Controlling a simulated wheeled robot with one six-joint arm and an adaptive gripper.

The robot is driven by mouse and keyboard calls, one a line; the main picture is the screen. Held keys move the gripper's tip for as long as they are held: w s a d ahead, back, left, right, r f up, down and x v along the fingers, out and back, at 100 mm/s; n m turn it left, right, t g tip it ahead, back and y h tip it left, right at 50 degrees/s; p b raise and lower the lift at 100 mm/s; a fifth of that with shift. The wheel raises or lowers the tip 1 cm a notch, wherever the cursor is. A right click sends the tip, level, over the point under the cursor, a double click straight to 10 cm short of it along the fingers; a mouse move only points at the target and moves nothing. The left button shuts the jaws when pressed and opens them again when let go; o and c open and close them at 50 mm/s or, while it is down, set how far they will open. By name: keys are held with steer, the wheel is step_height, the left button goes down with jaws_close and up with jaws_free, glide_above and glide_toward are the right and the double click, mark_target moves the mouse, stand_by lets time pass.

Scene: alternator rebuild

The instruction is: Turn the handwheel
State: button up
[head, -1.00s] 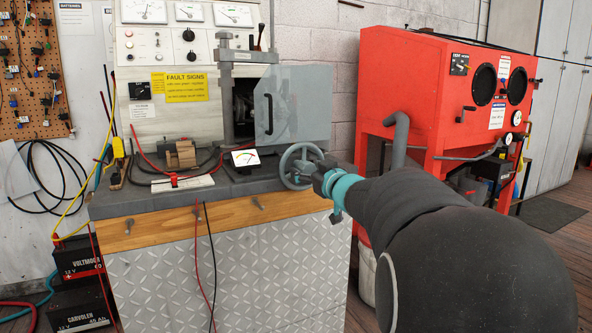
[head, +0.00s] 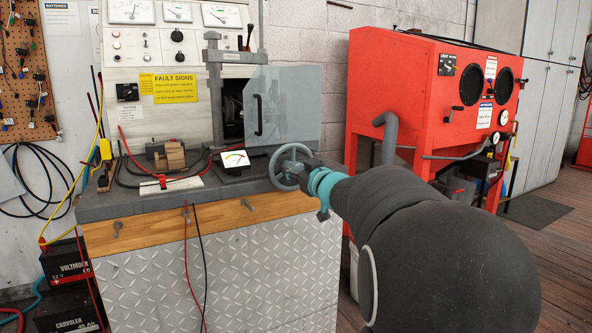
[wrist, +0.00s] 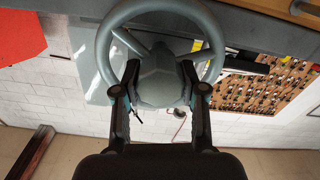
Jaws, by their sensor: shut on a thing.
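The grey handwheel (head: 285,158) is at the right front of the test bench, a spoked ring with a central hub. My gripper (head: 306,171) reaches it from the right, and part of the wheel's right side is hidden behind it. In the wrist view the handwheel (wrist: 103,40) fills the upper middle. There my gripper (wrist: 160,88) has one finger on each side of the hub, shut on it inside the rim. The rim and two spokes show clear of the fingers.
A red cabinet (head: 420,85) with a grey pipe stands at the right, close to my arm. Batteries (head: 70,258) stand on the left.

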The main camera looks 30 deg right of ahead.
steer(key=shift+a+n+b, duration=0.1)
steer(key=shift+n+b, duration=0.9)
steer(key=shift+n, duration=1.9)
steer(key=o, duration=1.1)
steer(key=shift+o, duration=0.2)
steer(key=shift+s, duration=0.1)
steer(key=s, duration=1.1)
steer(key=shift+s+d, duration=0.2)
steer(key=shift+s, duration=0.2)
steer(key=shift+d, duration=0.1)
